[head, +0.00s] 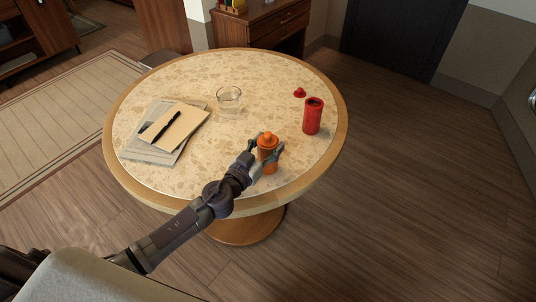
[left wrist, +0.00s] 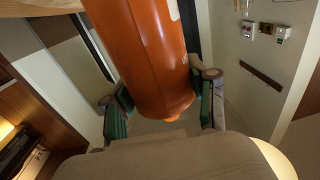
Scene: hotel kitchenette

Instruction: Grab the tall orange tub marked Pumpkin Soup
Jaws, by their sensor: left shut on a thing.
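The tall orange tub (head: 268,150) stands near the front right edge of the round table, with an orange knobbed lid on top. My left gripper (head: 267,149) has its fingers on either side of the tub and is shut on it. In the left wrist view the orange tub (left wrist: 150,55) fills the upper middle, between the two green-padded fingers (left wrist: 160,108). Its label text cannot be read. I cannot tell whether the tub's base touches the table. My right gripper is not in view.
An open red canister (head: 312,116) stands behind and right of the tub, with its small red lid (head: 299,92) beside it. A clear glass (head: 229,99) is near the table's middle. Papers, a tan notebook (head: 174,127) and a pen (head: 160,129) lie at left. The round table's (head: 262,70) far side is clear.

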